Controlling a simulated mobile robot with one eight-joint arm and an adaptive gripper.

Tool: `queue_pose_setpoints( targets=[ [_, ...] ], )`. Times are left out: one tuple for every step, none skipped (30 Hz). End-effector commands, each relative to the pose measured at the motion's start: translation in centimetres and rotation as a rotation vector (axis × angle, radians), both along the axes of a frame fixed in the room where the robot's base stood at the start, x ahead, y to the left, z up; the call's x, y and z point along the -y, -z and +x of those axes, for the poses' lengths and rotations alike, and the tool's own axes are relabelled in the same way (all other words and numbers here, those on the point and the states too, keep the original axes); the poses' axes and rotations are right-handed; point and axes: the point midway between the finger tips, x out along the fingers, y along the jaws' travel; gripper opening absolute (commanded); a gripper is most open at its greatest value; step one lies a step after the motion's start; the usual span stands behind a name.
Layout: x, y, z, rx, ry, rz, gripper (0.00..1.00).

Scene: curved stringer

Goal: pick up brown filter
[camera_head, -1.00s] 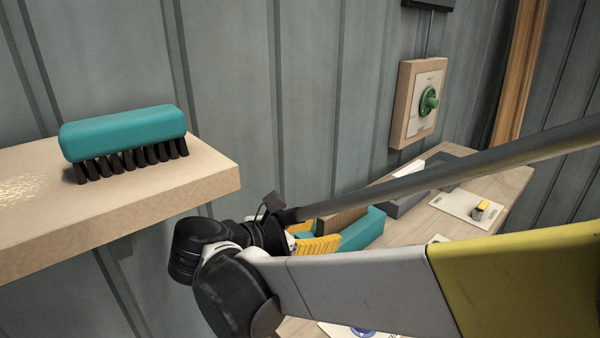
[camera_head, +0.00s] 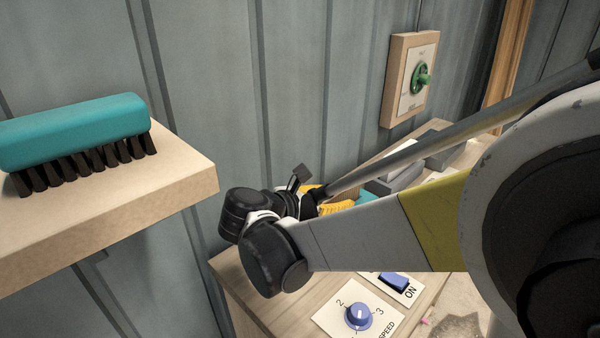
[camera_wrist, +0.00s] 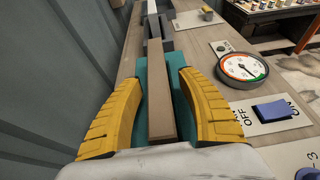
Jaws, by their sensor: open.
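My gripper (camera_wrist: 159,78) is open, with one yellow finger on each side of the filter and a gap showing teal between. How far the fingers reach down is hard to tell. In the head view my arm hides most of the filter, my gripper's yellow finger (camera_head: 337,207) and the teal holder (camera_head: 366,197).
The wooden bench (camera_head: 250,285) carries a blue speed knob (camera_head: 358,315), an ON switch (camera_head: 394,281), grey blocks (camera_head: 392,178) and a round gauge (camera_wrist: 242,67). A teal brush (camera_head: 75,135) sits on a shelf (camera_head: 165,195) at left. A green knob panel (camera_head: 408,80) is on the wall.

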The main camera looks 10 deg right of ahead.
Motion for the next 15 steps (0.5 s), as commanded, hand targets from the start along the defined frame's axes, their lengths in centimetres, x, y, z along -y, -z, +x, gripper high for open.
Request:
queue_pose_setpoints(
  targets=[
    [0.25,0.12,0.14,0.0,0.001,0.0,0.47],
    [0.29,0.15,0.19,0.0,0.0,0.0,0.47],
    [0.31,0.16,0.23,0.0,-0.001,0.0,0.47],
    [0.31,0.16,0.24,0.0,-0.001,0.0,0.47],
    [0.29,0.16,0.23,0.0,-0.001,0.0,0.47],
    [0.28,0.16,0.22,0.0,-0.001,0.0,0.47],
    [0.28,0.16,0.22,0.0,-0.001,0.0,0.47],
    [0.27,0.16,0.22,0.0,-0.001,0.0,0.47],
    [0.28,0.15,0.21,0.0,-0.001,0.0,0.36],
    [0.28,0.15,0.21,0.0,-0.001,0.0,0.27],
    [0.27,0.14,0.21,0.0,-0.001,0.0,0.18],
    [0.27,0.14,0.21,0.0,-0.001,0.0,0.06],
    [0.27,0.15,0.2,0.0,-0.001,0.0,0.0],
    [0.27,0.15,0.2,0.0,-0.001,0.0,0.0],
    [0.27,0.15,0.2,0.0,-0.001,0.0,0.0]
  ],
)
